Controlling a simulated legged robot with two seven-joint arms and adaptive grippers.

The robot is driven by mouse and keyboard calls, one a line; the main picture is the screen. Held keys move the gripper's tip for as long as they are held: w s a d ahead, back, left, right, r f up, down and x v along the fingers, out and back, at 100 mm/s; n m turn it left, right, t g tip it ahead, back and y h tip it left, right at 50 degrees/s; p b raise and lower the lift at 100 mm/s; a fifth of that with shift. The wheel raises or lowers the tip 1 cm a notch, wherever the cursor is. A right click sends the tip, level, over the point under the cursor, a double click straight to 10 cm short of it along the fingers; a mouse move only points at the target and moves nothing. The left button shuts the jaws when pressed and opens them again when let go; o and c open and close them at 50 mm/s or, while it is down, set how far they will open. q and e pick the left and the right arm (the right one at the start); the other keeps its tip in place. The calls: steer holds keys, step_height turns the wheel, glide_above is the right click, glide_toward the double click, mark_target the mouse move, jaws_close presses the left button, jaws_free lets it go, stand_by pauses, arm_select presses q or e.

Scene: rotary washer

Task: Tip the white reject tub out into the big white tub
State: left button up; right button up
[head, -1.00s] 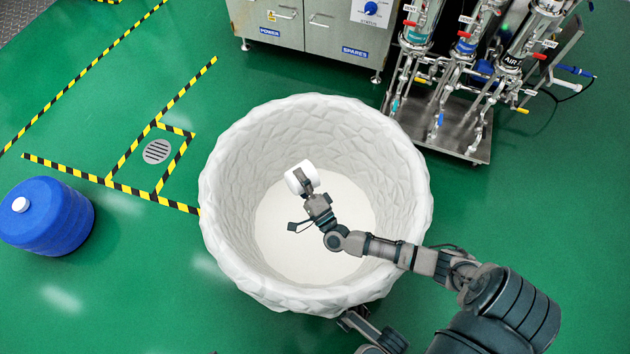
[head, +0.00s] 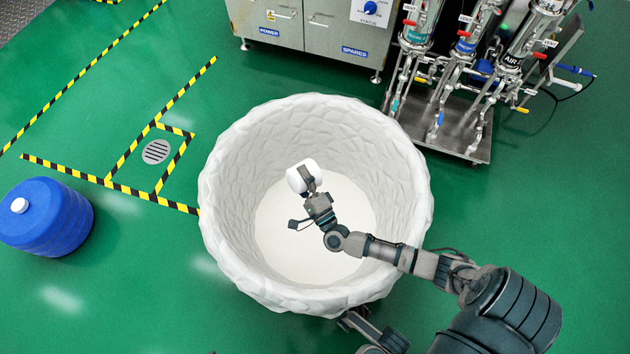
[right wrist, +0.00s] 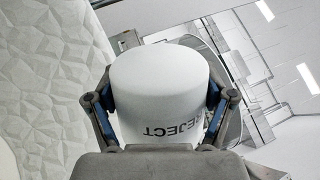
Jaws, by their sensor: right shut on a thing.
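The white reject tub (head: 301,177) is small and is held over the inside of the big white tub (head: 222,200). In the right wrist view the reject tub (right wrist: 165,85) sits between the two fingers, and its REJECT lettering reads upside down. My right gripper (head: 312,185) is shut on the reject tub, with a finger at each side of it in the wrist view (right wrist: 160,103). The big tub stands open on the floor, with a rough faceted wall and a pale, plain bottom. I cannot see anything falling from the reject tub. My left gripper is out of view.
A blue drum (head: 48,217) stands on the green floor at the left. Striped tape surrounds a floor drain (head: 156,151). A grey cabinet (head: 300,22) and a steel pipe skid (head: 455,135) stand behind the big tub. The floor left of the tub is mostly clear.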

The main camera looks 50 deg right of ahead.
steer(key=shift+d+r+m+h, duration=0.2)
steer(key=shift+d+m+h, duration=0.1)
steer(key=shift+m, duration=0.6)
